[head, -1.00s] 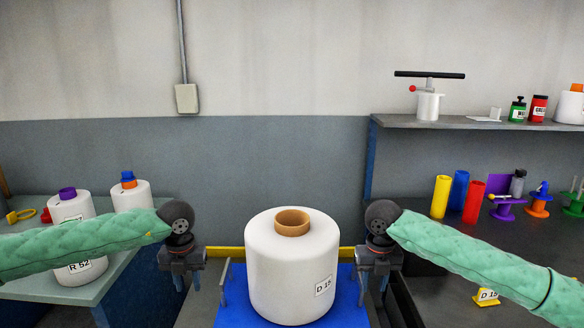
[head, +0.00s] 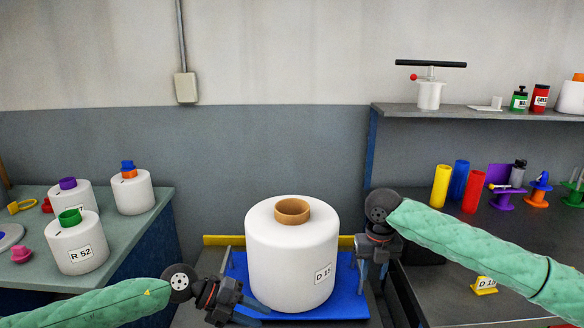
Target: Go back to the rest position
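A large white yarn bobbin (head: 291,260) with a brown core and a "D 15" label stands upright on a blue platform (head: 345,303) in the middle of the head view. My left gripper (head: 262,312) is low at the bobbin's left, tilted, with its fingers pointing right over the blue platform's front-left part. Its fingers look apart, with nothing seen between them. My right gripper (head: 361,277) hangs pointing down close beside the bobbin's right side. Its fingers are partly hidden and I see nothing held in it.
A left table (head: 140,226) bears several white bobbins, including one labelled "R 52" (head: 80,252). At the right, a shelf (head: 440,112) and a dark bench (head: 455,250) hold coloured tubes (head: 473,195), spools and a yellow "D 15" marker (head: 484,286).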

